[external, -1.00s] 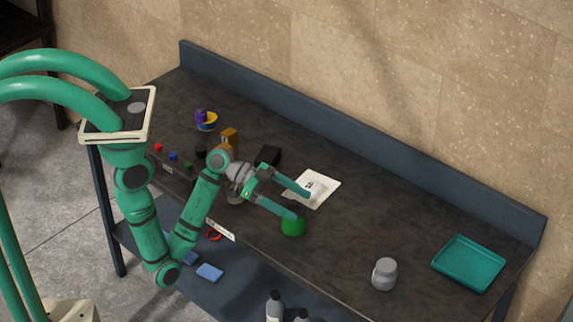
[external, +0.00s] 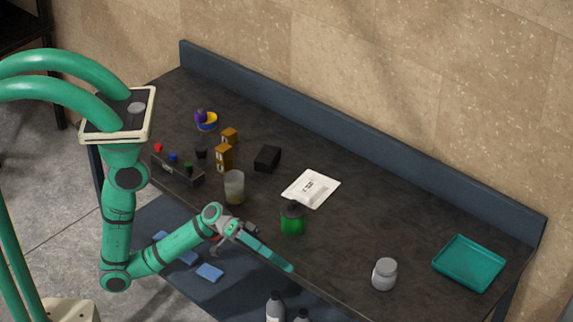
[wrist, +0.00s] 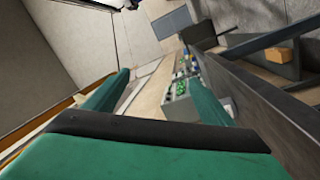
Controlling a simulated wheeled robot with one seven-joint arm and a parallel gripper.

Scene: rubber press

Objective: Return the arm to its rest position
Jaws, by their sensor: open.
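My green arm (external: 170,248) is folded low at the left of the external view. My gripper (external: 270,253) is just off the table's front edge, its fingers pointing to the lower right. In the wrist view my gripper (wrist: 163,90) shows two green fingers spread wide apart with nothing held between them. The dark workbench (external: 370,195) stands beside it. A green-filled jar (external: 292,222) stands upright on the bench, a little behind the fingers and apart from them.
A cloudy beaker (external: 234,188), a white packet (external: 311,188), a black block (external: 267,158) and amber bottles (external: 224,157) stand on the bench. A grey jar (external: 384,274) and teal tray (external: 468,263) are at right. Bottles (external: 275,306) stand on the lower shelf.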

